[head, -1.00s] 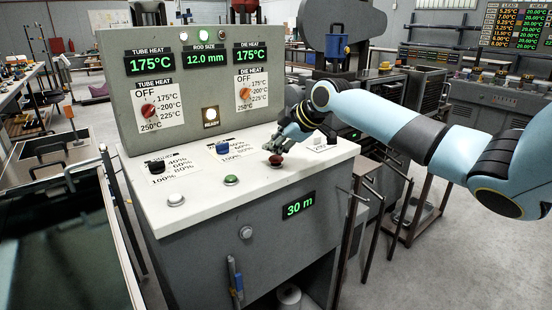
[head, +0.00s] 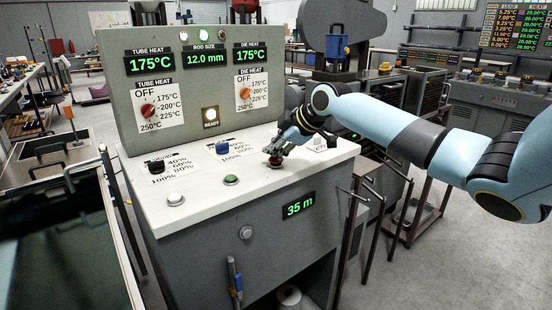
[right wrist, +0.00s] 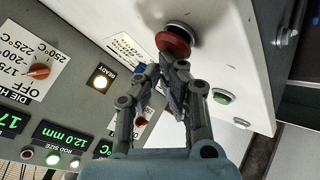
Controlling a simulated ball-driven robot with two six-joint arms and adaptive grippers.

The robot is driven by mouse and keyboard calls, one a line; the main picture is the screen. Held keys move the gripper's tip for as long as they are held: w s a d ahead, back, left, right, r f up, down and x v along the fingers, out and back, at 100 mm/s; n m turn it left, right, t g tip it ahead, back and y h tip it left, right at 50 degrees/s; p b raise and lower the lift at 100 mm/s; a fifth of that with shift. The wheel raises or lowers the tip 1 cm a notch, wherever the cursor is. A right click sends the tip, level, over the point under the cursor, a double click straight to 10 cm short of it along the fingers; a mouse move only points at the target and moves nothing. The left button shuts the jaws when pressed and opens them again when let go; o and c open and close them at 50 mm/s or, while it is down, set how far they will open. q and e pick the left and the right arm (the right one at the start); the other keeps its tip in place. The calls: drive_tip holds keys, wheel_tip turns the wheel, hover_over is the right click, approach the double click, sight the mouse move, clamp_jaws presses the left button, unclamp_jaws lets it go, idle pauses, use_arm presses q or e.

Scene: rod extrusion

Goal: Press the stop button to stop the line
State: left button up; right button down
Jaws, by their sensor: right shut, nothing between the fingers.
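The red stop button (head: 275,161) sits on the white slanted top of the grey control console (head: 205,188), near its right front edge. It also shows in the right wrist view as a red mushroom cap (right wrist: 174,41) on a metal collar. My right gripper (head: 270,149) is shut and empty, its fingertips right at the button from above and behind. In the right wrist view the closed fingertips (right wrist: 178,68) are just beside the cap; I cannot tell whether they touch it. My left gripper is not in view.
A green button (head: 231,180) and a white button (head: 176,199) lie left of the red one. A black knob (head: 157,167) and a blue knob (head: 222,147) stand further back. The upright panel shows 175°C twice and 12.0 mm. Dark metal stands are at the right.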

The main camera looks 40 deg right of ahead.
sight(274, 159)
drive_tip(key=shift+f, duration=0.35)
drive_tip(key=shift+r, duration=0.1)
idle(0.3)
drive_tip(key=shift+r+p, duration=0.8)
drive_tip(key=shift+r, duration=0.15)
wheel_tip(274, 159, up, 5)
drive_tip(key=p, duration=0.4)
drive_tip(key=shift+r, duration=0.1)
idle(0.5)
